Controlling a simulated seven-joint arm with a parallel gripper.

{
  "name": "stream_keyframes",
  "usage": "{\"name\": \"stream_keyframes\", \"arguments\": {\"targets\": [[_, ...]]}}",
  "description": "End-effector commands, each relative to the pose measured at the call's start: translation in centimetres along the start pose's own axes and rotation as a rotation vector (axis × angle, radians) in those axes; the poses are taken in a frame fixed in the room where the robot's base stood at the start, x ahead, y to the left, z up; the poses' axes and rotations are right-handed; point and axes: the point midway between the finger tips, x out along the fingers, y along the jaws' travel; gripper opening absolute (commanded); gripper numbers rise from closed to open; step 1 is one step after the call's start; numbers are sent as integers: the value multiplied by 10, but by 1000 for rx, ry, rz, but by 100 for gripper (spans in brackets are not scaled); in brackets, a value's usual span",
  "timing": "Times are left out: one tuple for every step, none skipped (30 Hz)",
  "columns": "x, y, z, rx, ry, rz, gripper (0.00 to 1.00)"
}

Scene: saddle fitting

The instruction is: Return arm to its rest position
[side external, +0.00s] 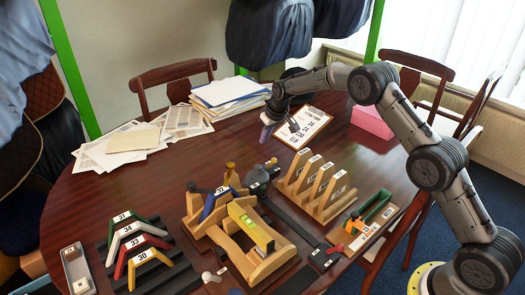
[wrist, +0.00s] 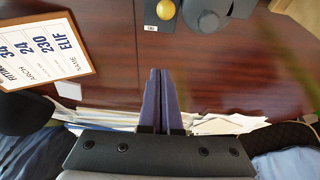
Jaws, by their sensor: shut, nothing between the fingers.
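My gripper (side external: 266,133) hangs above the far half of the table, between the paper stack and the clipboard in the side view. In the wrist view its two purple fingers (wrist: 160,100) lie together, shut and empty. They are clear of every object. The wooden saddle fixture (side external: 240,225) stands near the middle front of the table, with a blue saddle piece marked 32 (side external: 216,200) on it and a yellow-green level (side external: 251,226) beside it. Several coloured saddle pieces, among them a red one (side external: 140,252), sit on a dark rack at the left.
A wooden slotted rack (side external: 317,187) stands right of the fixture. A clipboard (side external: 304,126) lies near my gripper and shows in the wrist view (wrist: 40,45). A paper stack (side external: 226,92) and a pink box (side external: 372,121) are at the back. Bare table lies left of centre.

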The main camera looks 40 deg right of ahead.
Motion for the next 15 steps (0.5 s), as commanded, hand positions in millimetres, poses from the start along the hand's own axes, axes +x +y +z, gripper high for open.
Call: {"name": "stream_keyframes", "arguments": {"targets": [[-4, 0, -2, 0, 2, 0, 0], [-6, 0, -3, 0, 2, 0, 0], [-7, 0, -4, 0, 2, 0, 0], [-8, 0, -4, 0, 1, 0, 0], [-9, 0, -4, 0, 1, 0, 0], [-10, 0, -4, 0, 0, 0, 0], [-11, 0, -4, 0, 0, 0, 0], [-11, 0, -4, 0, 0, 0, 0], [-11, 0, -4, 0, -1, 0, 0], [-11, 0, -4, 0, 0, 0, 0], [-11, 0, -4, 0, 0, 0, 0], [-11, 0, -4, 0, 0, 0, 0], [-11, 0, -4, 0, 0, 0, 0], [-11, 0, -4, 0, 0, 0, 0], [-11, -1, -5, -1, 0, 0, 0]]}}
